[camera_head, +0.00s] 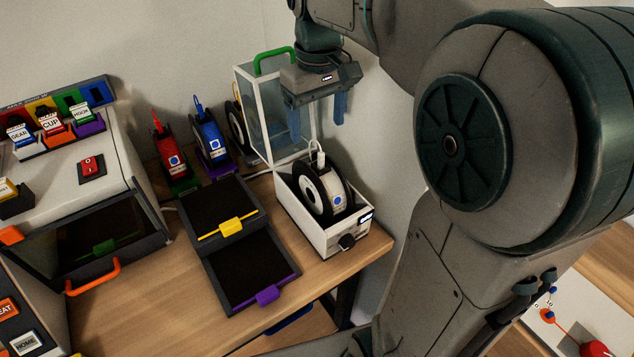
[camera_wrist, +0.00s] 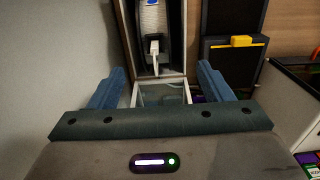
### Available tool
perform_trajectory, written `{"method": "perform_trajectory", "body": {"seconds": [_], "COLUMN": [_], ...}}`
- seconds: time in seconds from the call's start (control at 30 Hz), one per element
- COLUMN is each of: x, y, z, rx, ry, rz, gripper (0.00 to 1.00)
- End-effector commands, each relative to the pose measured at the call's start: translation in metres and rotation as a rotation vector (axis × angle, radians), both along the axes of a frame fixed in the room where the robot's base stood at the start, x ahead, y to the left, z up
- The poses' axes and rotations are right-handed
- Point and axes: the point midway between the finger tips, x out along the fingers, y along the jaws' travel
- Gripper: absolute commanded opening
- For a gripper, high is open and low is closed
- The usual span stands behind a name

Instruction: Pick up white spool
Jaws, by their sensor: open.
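The white spool (camera_head: 324,190), with black side discs and a blue dot, stands upright in a white open-topped box (camera_head: 318,240) on the wooden table. In the wrist view the spool (camera_wrist: 153,22) shows at the top centre, with a pale clip-like piece toward me. My gripper (camera_head: 317,118) is open and empty, its blue fingers pointing down. It hangs above and behind the spool, in front of the clear-walled case. In the wrist view the spool lies beyond the gap between the fingers (camera_wrist: 160,88). Nothing touches the spool.
A clear case (camera_head: 281,120) with a green handle (camera_head: 273,60) stands behind the box. Red (camera_head: 168,148) and blue (camera_head: 211,136) spools stand to the left. Two black trays, with yellow (camera_head: 229,226) and purple (camera_head: 267,296) tabs, lie beside the box. A printer (camera_head: 98,185) is at left.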

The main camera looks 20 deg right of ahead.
Motion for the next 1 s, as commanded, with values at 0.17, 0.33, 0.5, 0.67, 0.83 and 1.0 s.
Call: {"method": "perform_trajectory", "body": {"seconds": [0.17,0.33,0.5,0.67,0.83,1.0], "x": [-0.001,-0.001,0.0,0.002,0.003,0.003], "y": [0.0,-0.001,-0.002,-0.007,-0.007,-0.007], "z": [-0.038,-0.06,-0.07,-0.094,-0.114,-0.117], "rx": [0.0,0.0,0.001,0.001,0.001,0.0], "ry": [0.004,0.002,0.001,0.004,0.001,-0.001], "rz": [-0.001,-0.001,-0.002,-0.003,-0.002,-0.002], "gripper": [0.73,0.73,0.73,0.73,0.73,0.73]}}
